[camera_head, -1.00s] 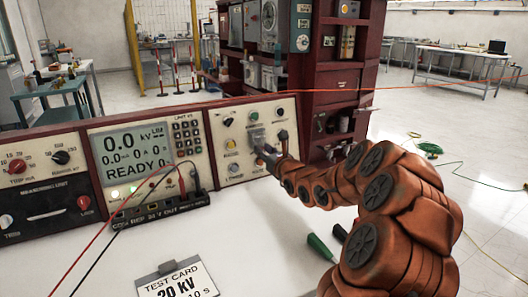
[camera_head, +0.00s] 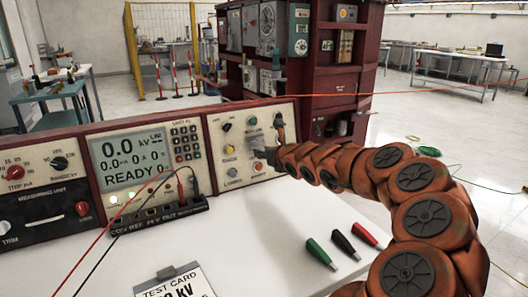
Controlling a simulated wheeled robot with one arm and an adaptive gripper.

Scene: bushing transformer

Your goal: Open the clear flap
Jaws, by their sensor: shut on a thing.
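The clear flap (camera_head: 255,137) shows as a small pale grey piece on the right-hand panel of the control console, among its knobs and lamps. My gripper (camera_head: 261,152) is at the flap's lower edge, with its jaws shut on it. The jaws are small in the picture and hide what lies directly behind them. I cannot make out the flap's exact angle or the control under it.
The console panel (camera_head: 215,142) carries a green knob, a yellow lamp and an orange button close to my gripper. Red and black leads (camera_head: 120,215) hang across its left part. Green, black and red plugs (camera_head: 343,246) and a test card (camera_head: 172,288) lie on the white bench.

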